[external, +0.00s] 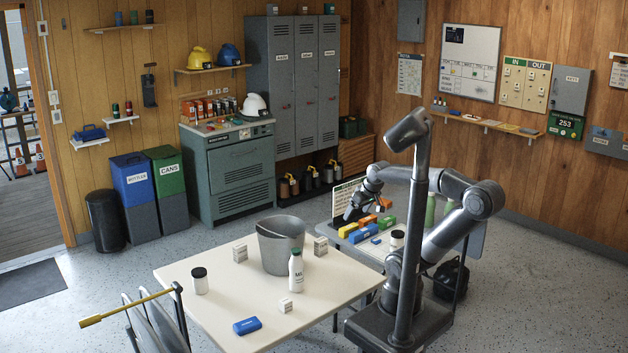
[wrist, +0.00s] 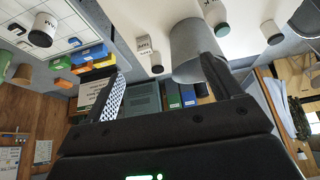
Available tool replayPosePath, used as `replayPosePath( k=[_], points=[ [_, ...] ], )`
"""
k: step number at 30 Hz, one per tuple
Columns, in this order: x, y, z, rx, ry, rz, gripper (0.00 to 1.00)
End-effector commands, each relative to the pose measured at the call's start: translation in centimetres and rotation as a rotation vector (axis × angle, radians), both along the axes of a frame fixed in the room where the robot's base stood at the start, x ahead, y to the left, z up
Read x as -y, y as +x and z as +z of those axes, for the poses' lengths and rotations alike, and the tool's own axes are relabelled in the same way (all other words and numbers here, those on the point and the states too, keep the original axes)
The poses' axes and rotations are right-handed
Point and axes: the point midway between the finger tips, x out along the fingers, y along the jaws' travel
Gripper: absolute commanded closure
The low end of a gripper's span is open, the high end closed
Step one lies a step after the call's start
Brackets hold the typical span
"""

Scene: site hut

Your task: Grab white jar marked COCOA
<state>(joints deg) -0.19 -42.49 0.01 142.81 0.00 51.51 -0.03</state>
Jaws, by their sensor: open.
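Two white jars with black lids are in view, and I cannot read COCOA on either. One jar (external: 200,283) stands at the left of the white table (external: 228,322); it appears to be the jar at the upper right of the wrist view (wrist: 268,24). The other jar (external: 397,243) stands on the lower table behind my arm, and in the wrist view a jar (wrist: 45,23) shows at the upper left near coloured blocks. My gripper (external: 352,210) is open and empty above the far table. Its fingers (wrist: 165,85) are spread and apart from both jars.
A grey bucket (external: 278,255), white bottle (external: 295,270), small white boxes (external: 240,252) and blue case (external: 247,326) share the white table.

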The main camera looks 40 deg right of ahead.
Motion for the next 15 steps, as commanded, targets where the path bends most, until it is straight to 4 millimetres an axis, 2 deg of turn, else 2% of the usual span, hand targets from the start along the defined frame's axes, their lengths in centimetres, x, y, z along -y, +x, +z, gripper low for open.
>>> replayPosePath(
  k=[5,9,15],
  points=[
    [-1.1,3.2,1.4,-0.011,-0.006,0.045,0.16],
    [-3.0,7.6,2.8,-0.019,-0.015,0.106,0.16],
    [-6.7,14.0,3.8,-0.03,-0.024,0.193,0.16]
  ],
)
